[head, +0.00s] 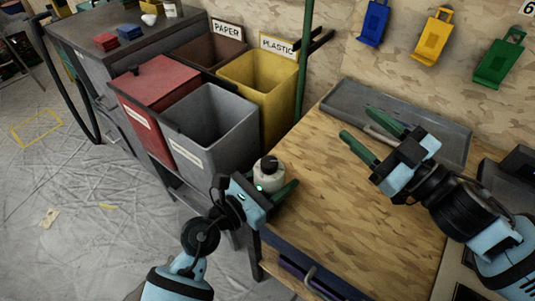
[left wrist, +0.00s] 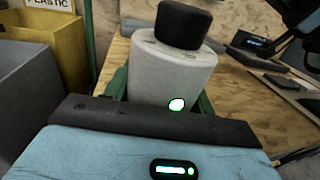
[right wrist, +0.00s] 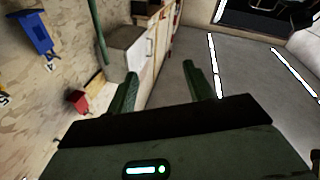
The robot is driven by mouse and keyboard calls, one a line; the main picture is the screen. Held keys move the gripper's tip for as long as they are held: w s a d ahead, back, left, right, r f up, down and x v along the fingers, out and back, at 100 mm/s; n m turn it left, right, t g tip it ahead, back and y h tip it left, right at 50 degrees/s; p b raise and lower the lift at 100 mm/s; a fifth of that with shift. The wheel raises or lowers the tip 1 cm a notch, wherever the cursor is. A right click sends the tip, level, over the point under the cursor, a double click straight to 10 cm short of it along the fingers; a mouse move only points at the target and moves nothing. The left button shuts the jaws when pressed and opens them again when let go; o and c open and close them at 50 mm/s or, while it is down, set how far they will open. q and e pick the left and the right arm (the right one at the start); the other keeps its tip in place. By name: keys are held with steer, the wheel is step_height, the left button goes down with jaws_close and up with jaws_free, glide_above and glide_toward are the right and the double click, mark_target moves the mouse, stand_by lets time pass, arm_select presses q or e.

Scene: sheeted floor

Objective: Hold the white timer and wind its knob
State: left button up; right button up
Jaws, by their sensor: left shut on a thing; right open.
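The white timer (head: 269,180) is a squat white cylinder with a black knob (head: 268,163) on top and a small green light low on its side. It is upright at the left edge of the wooden workbench (head: 350,200). In the left wrist view the timer (left wrist: 170,72) sits between my green fingers, with the knob (left wrist: 183,24) uncovered above. My left gripper (head: 275,188) is shut on the timer's body. I cannot tell whether its base touches the bench. My right gripper (head: 370,134) is open and empty over the bench's back right, apart from the timer; its fingers (right wrist: 160,85) show spread in the right wrist view.
A grey tray (head: 345,96) lies along the back of the bench. Open grey (head: 205,150) and yellow (head: 258,90) bins and a red-lidded bin (head: 155,82) stand to the left. A green post (head: 305,50) rises behind the bench. The middle of the bench is clear.

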steer(key=w+d+r+m+t+h, duration=0.1)
steer(key=d+r+t+h, duration=0.6)
steer(key=d, duration=0.5)
steer(key=d+r+m+t+h, duration=0.15)
steer(key=d+r+h, duration=0.25)
steer(key=d+r, duration=0.65)
steer(key=m+g+y, duration=0.2)
steer(key=g+y, duration=0.7)
glide_toward(269, 165)
steer(key=shift+t, duration=0.25)
steer(key=x, duration=1.2)
steer(key=shift+w+f, duration=0.3)
steer(key=shift+w, duration=0.1)
steer(key=shift+c, duration=0.4)
